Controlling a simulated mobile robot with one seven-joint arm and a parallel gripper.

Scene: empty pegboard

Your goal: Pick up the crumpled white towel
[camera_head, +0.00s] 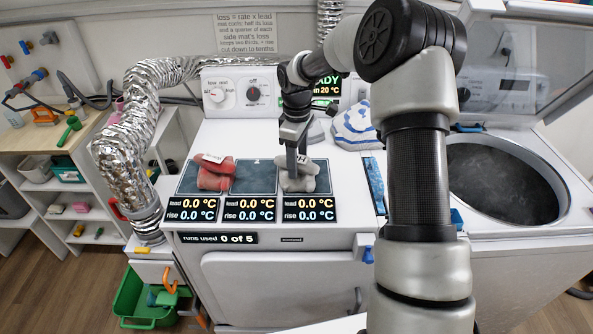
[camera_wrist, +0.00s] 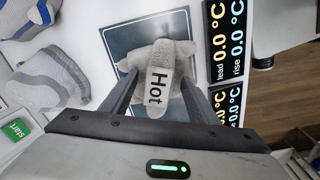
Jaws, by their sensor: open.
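A crumpled, pale grey-white towel (camera_head: 298,180) lies on the right-hand dark mat of the white machine top. In the wrist view the towel (camera_wrist: 160,52) carries a tag reading "Hot". My gripper (camera_head: 293,168) points down at the towel from above. In the wrist view my gripper (camera_wrist: 157,82) is open, with one finger on each side of the towel's tagged part. I cannot tell whether the fingers touch the cloth. The gripper partly hides the towel in the head view.
A red crumpled cloth (camera_head: 215,172) lies on the left mat; the middle mat (camera_head: 253,178) is bare. Behind are a blue-and-white cloth (camera_head: 356,126) and a grey one (camera_head: 316,132). Temperature displays (camera_head: 249,209) line the front. A silver duct (camera_head: 128,140) stands left, an open washer drum (camera_head: 500,185) right.

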